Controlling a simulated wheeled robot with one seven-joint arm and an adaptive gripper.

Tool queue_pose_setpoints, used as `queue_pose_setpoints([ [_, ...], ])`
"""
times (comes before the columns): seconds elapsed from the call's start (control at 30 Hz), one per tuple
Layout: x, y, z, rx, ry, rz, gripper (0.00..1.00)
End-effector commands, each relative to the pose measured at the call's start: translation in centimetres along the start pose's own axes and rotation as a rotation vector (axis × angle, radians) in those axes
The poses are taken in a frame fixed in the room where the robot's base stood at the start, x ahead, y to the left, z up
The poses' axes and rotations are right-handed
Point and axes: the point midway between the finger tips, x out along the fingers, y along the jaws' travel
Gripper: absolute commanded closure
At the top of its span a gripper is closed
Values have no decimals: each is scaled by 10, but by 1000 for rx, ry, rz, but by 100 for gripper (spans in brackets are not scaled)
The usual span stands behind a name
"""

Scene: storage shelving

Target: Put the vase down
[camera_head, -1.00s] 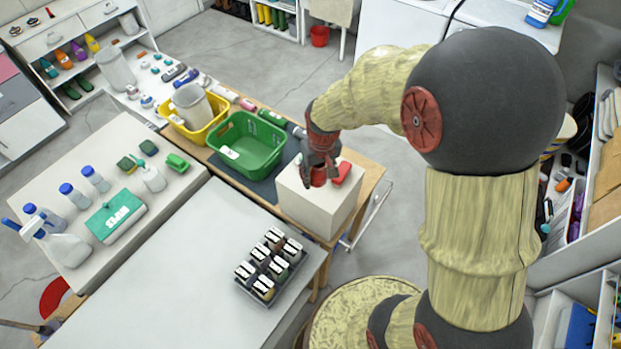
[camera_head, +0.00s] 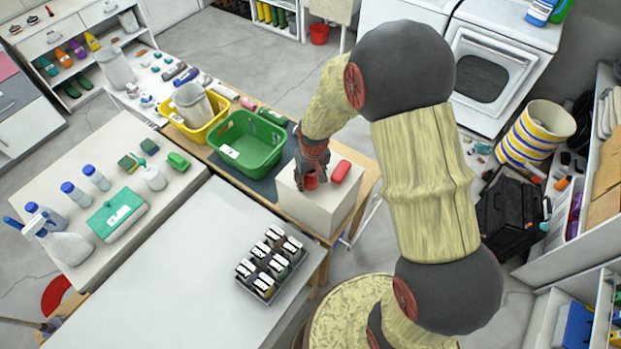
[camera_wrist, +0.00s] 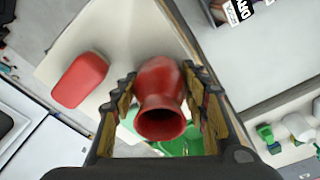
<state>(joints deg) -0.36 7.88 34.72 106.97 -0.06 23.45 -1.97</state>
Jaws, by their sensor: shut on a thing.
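The red vase (camera_wrist: 161,100) is between the two fingers of my gripper (camera_wrist: 160,108) in the wrist view, its round open mouth facing the camera. In the head view the gripper (camera_head: 312,172) points down over the left part of a white box (camera_head: 322,205), and only a little of the vase (camera_head: 311,182) shows under the fingers. The vase is at the box's top, but whether its base touches is hidden. A red rounded block (camera_head: 341,171) lies on the box beside it, apart from the vase; it also shows in the wrist view (camera_wrist: 80,80).
The box stands at the end of a wooden table (camera_head: 366,186). A green basket (camera_head: 273,160) and a yellow basket (camera_head: 214,123) stand to its left. A white table (camera_head: 180,265) in front carries a dark tray of labelled jars (camera_head: 263,288).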

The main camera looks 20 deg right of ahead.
Motion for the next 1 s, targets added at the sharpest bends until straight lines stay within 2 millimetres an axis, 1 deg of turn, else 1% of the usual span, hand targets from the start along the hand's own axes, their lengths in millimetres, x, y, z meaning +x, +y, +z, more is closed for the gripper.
queue_pose_setpoints([
  [0.13,4,0,0,0,0,0,85],
  [0.17,4,0,1,0,-1,0,55],
  [0.47,3,0,1,0,-1,0,38],
  [0.73,3,0,1,0,-1,0,37],
  [0.83,0,0,0,0,-1,0,37],
  [0.93,-9,0,0,0,1,0,37],
  [1.0,-20,0,-1,0,3,0,37],
])
